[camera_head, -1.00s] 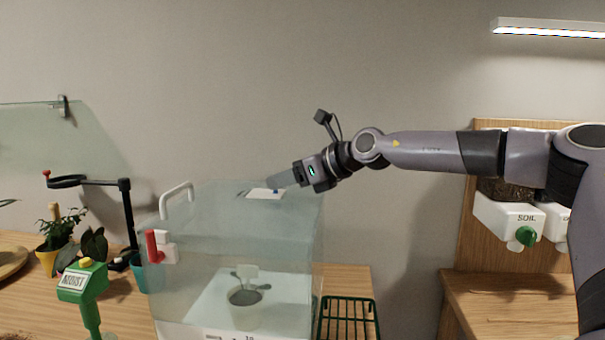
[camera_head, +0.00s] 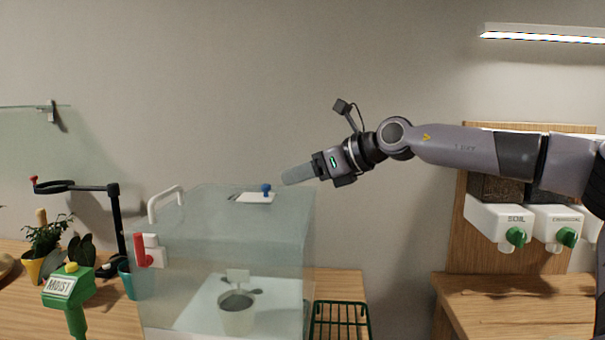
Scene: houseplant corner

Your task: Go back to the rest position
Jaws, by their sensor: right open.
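My right gripper (camera_head: 298,174) is in the air just above and to the right of the clear box's top. Its jaws are open and I see nothing between them. Its arm reaches in from the right edge. The clear box (camera_head: 270,240) stands on the wooden table, with a white handle and a red latch on its left side. A blue knob (camera_head: 266,189) stands on a white plate on the box's top, apart from the gripper. A pale pot (camera_head: 238,318) with a small plant is inside the box. My left gripper is not in view.
Soil dispensers (camera_head: 499,222) with green knobs hang on a wooden board at the right, beneath my right arm. A green wire rack (camera_head: 340,320) is right of the box. A green "MOIST" meter (camera_head: 68,288), potted plants and a black stand (camera_head: 113,220) are at the left.

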